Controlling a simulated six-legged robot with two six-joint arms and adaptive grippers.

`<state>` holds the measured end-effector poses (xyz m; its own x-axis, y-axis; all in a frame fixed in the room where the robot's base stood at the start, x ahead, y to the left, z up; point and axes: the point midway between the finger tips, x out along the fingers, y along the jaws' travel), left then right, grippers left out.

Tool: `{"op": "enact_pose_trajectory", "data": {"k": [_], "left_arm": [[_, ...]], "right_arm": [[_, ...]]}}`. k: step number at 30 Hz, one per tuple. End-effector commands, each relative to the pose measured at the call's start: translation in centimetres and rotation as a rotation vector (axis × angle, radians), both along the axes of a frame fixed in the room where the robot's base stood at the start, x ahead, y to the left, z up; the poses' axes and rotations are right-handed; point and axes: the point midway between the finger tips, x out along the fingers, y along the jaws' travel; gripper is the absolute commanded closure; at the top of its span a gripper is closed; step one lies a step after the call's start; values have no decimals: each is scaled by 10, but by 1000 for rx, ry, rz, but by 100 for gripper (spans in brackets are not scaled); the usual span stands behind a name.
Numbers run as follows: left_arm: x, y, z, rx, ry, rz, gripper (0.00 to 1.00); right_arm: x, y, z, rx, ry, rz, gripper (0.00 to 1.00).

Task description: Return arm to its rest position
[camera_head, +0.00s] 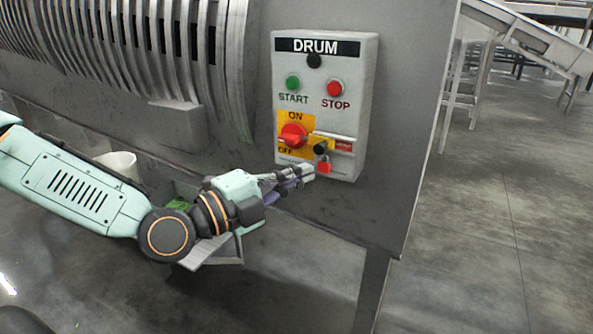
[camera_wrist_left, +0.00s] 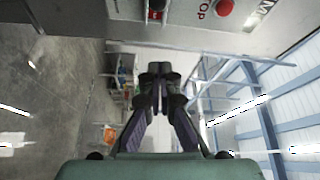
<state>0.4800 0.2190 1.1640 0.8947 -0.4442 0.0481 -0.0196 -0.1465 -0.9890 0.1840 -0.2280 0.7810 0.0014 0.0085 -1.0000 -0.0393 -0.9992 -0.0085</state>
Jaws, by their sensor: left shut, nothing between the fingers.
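My left gripper (camera_head: 311,172) reaches in from the left and is shut and empty, just in front of the lower part of the grey DRUM control box (camera_head: 361,110). Its fingertips are close to a small red padlock (camera_head: 324,165); I cannot tell whether they touch it. In the left wrist view the gripper's fingers (camera_wrist_left: 154,72) meet with nothing between them. The red rotary switch (camera_head: 292,136) sits on a yellow ON/OFF plate (camera_head: 297,119). My right gripper is in neither view.
The box has a green START button (camera_head: 292,83) and a red STOP button (camera_head: 335,88). It is mounted on a large grey machine panel (camera_head: 250,220). A white bucket (camera_head: 118,165) stands behind my left arm. Open concrete floor (camera_head: 500,220) lies to the right, with a metal conveyor frame beyond.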

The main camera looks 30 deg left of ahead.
Motion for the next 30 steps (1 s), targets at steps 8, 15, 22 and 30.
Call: {"op": "enact_pose_trajectory", "data": {"k": [8, 15, 22, 30], "left_arm": [[-2, 0, 0, 0, -1, -1, 100], [-2, 0, 0, 0, -1, -1, 100], [-2, 0, 0, -52, 26, -4, 100], [3, 9, -18, -533, 340, 42, 100]], "right_arm": [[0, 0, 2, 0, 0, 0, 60], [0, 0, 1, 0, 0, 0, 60], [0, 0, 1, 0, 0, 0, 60], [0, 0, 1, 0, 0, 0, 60]]}}
